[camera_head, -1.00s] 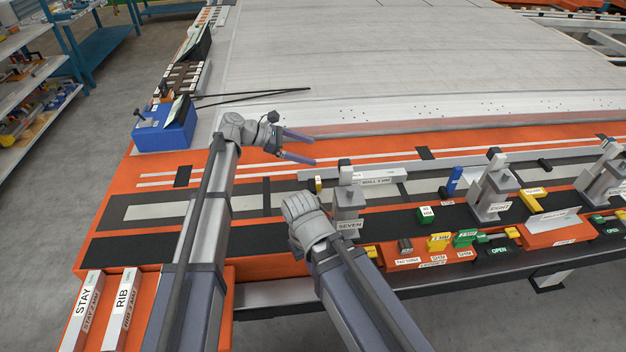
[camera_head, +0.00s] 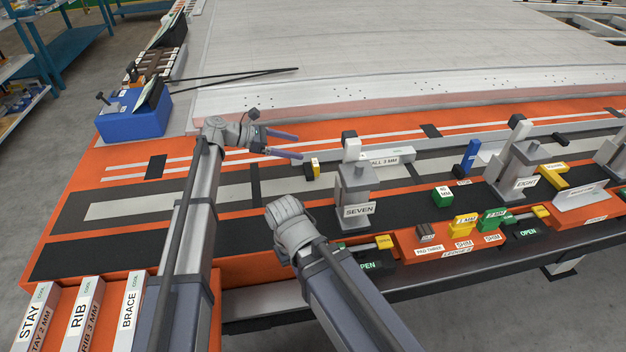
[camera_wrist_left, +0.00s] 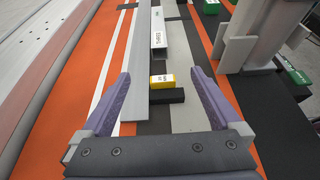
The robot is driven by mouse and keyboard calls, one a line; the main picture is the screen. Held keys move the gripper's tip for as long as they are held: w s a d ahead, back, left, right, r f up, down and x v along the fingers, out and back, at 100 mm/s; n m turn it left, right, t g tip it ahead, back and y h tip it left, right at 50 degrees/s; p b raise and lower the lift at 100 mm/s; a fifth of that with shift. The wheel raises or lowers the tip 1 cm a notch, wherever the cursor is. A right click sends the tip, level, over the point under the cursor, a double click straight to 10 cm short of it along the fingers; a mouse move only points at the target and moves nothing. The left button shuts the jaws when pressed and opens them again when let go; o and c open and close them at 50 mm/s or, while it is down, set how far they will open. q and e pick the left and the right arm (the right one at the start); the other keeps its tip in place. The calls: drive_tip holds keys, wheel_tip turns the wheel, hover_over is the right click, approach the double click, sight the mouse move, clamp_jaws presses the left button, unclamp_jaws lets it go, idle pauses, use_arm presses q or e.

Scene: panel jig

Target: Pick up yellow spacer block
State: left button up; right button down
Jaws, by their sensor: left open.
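A small yellow block (camera_head: 315,168) with a black part beside it stands on the dark and grey strip, left of the SEVEN post (camera_head: 354,195). In the left wrist view the yellow block (camera_wrist_left: 162,81) lies ahead between the fingers, a black block (camera_wrist_left: 165,96) on its near side. My left gripper (camera_head: 300,147) is open and empty, its fingertips just left of the yellow block in the head view. In the left wrist view the fingers (camera_wrist_left: 159,74) spread to either side of it, apart from it. My right gripper's fingers are hidden behind its wrist.
A long grey rail (camera_wrist_left: 137,55) runs close to the yellow block. Orange trays with yellow and green shims (camera_head: 464,224) line the front right. The EIGHT post (camera_head: 521,180) stands farther right. STAY, RIB and BRACE boxes (camera_head: 80,315) are at lower left.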

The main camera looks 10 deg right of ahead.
use_arm(q)
drive_tip(key=b, duration=0.3)
approach(315, 162)
drive_tip(key=shift+f+x, duration=0.2)
drive_tip(key=shift+x, duration=0.95)
use_arm(e)
wheel_tip(315, 162, down, 5)
drive_tip(key=shift+w+r, duration=0.1)
use_arm(q)
drive_tip(key=shift+a, duration=0.1)
drive_tip(key=shift+b+x, duration=1.4)
drive_tip(key=shift+x, duration=2.5)
use_arm(e)
drive_tip(key=shift+f, duration=1.45)
use_arm(q)
drive_tip(key=shift+s+r, duration=0.1)
drive_tip(key=shift+r, duration=0.05)
drive_tip(key=c, duration=1.4)
drive_tip(key=shift+c, duration=0.2)
use_arm(e)
drive_tip(key=shift+r, duration=0.15)
